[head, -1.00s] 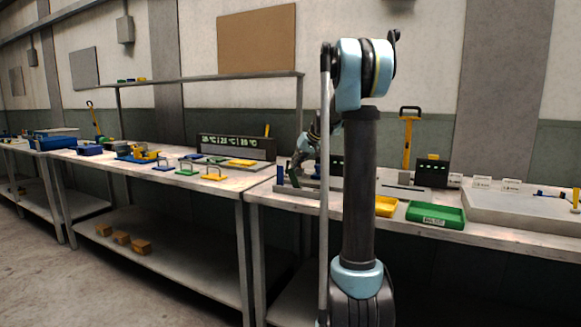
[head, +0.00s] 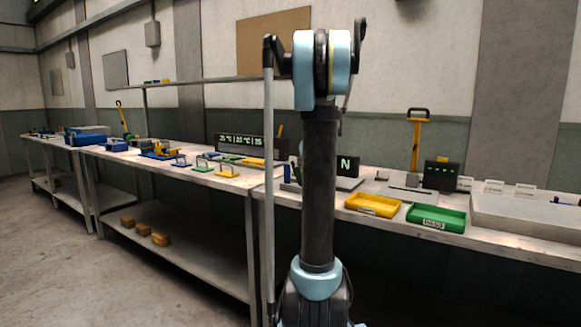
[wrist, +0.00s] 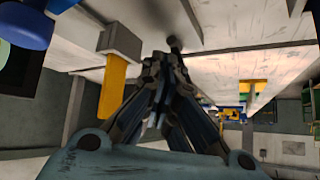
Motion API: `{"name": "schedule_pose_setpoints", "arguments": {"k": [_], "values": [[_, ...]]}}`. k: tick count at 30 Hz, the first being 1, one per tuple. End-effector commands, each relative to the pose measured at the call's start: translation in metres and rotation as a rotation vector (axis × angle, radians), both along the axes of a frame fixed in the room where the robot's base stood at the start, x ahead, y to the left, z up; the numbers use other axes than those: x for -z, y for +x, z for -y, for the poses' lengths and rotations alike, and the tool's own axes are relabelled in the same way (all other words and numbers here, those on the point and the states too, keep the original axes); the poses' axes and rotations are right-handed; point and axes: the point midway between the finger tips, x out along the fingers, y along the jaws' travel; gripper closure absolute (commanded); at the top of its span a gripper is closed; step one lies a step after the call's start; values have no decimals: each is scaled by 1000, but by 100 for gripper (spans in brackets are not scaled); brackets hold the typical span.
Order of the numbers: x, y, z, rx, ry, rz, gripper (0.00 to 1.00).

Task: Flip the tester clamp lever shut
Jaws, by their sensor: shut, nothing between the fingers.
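The tester's black display panel (head: 347,167) stands on the right-hand bench in the head view and shows a letter N. My arm column hides the panel's left part and most of the tester. A short blue post (head: 287,172) stands on the grey base at the column's left. I cannot make out the clamp lever or its angle in the head view. In the wrist view my gripper (wrist: 162,64) is shut and empty. A dark round knob (wrist: 175,43) is just beyond its fingertips; contact is unclear. A yellow bar (wrist: 113,88) with a grey block is at their left.
A yellow tray (head: 373,205) and a green tray (head: 436,217) sit along the bench front. A second black box (head: 442,174) and a yellow-handled stand (head: 415,145) are behind them. The left bench holds several handled coloured plates (head: 228,171). A blue cylinder (wrist: 25,25) shows in the wrist view.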

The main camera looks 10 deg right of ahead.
Motion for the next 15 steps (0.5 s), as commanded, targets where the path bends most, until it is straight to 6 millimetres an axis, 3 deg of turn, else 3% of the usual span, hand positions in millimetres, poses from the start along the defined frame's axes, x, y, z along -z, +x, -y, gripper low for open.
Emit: {"name": "schedule_pose_setpoints", "arguments": {"k": [15], "values": [[-4,-9,-14,-4,1,-2,100]]}}
